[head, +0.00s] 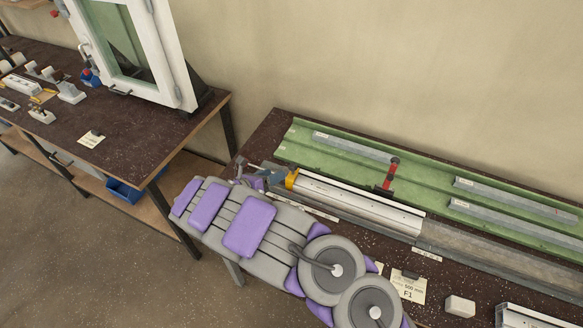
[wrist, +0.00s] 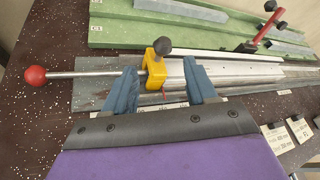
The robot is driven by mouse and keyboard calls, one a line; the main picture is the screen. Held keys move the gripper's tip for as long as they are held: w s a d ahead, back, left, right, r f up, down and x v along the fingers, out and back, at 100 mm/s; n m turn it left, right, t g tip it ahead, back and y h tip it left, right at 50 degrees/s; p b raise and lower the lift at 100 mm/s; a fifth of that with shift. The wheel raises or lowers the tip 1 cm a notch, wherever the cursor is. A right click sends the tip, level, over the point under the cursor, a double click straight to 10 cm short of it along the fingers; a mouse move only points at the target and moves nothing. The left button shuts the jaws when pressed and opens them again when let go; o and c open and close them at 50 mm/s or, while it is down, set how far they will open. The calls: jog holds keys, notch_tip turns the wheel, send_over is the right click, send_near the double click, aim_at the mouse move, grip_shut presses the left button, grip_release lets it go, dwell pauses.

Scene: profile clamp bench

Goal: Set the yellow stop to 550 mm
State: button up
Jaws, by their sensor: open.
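The yellow stop (wrist: 156,66) sits on a metal rod at the left end of the clamp rail, with a dark round knob (wrist: 161,46) on top. In the head view the yellow stop (head: 291,179) shows just right of my gripper (head: 268,177). In the wrist view my gripper (wrist: 160,76) is open, its blue fingers on either side of the stop, with a gap visible at the left finger. Contact at the right finger is unclear. A white profile (head: 350,201) lies on the rail right of the stop. The scale numbers are unreadable.
A red-handled clamp (head: 389,174) stands behind the profile. A green tray (head: 432,178) with grey bars lies along the back. The rod ends in a red ball (wrist: 36,76) at left. Paper cards (head: 408,286) and a small white block (head: 460,306) lie in front.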

aim_at(292, 166)
jog(key=b+x, duration=0.1)
jog(key=x, duration=0.9)
jog(key=shift+w+d, duration=0.15)
jog(key=shift+d, duration=0.05)
jog(key=shift+c, duration=0.2)
grip_shut()
